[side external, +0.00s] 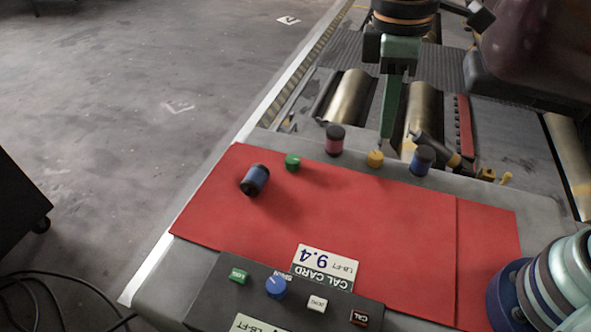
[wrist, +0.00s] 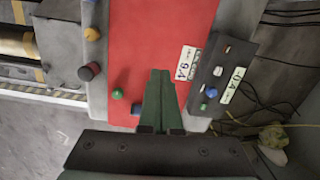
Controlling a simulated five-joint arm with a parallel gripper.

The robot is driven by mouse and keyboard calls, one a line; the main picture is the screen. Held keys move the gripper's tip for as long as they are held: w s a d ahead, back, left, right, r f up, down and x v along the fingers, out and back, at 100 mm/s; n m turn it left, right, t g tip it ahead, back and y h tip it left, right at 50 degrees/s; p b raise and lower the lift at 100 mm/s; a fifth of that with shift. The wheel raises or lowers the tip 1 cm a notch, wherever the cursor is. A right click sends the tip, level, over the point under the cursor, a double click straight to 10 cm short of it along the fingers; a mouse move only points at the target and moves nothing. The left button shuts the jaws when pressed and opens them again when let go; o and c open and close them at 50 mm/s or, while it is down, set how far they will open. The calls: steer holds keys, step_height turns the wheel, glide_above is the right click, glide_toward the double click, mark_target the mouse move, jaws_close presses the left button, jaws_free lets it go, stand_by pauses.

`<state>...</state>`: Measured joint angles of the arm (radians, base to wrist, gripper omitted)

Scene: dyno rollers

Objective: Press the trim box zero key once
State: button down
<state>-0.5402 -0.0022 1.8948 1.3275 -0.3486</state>
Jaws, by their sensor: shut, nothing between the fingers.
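The trim box (side external: 222,294) is a dark box at the front of the bench in the side view, with a row of keys and a blue knob (side external: 276,287). The white key (side external: 317,304), whose small lettering looks like ZERO, sits between the blue knob and the red-marked CAL key (side external: 358,318). In the wrist view the trim box (wrist: 236,50) is right of my fingers, with the white key (wrist: 218,71) above the blue knob (wrist: 211,92). My gripper (side external: 386,134) has green fingers, shut and empty, pointing down, apart from the box. The fingers also show in the wrist view (wrist: 160,75).
A red mat (side external: 370,225) carries a calibration card (side external: 322,268) reading 9.4 and a blue-black cylinder (side external: 255,180). Rollers (side external: 420,110) lie beyond.

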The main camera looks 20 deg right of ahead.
steer(key=s+a+f+n+g+h, duration=0.25)
steer(key=s+a+n, duration=0.2)
steer(key=a, duration=0.45)
steer(key=n+h, duration=0.4)
steer(key=n, duration=0.2)
glide_above(312, 304)
step_height(312, 304, down, 6)
steer(key=shift+s+r+y, duration=0.1)
steer(key=shift+r+y, duration=0.05)
steer(key=shift+y, duration=0.1)
steer(key=shift+f, duration=4.4)
steer(key=shift+f, duration=0.2)
steer(key=shift+f, duration=0.25)
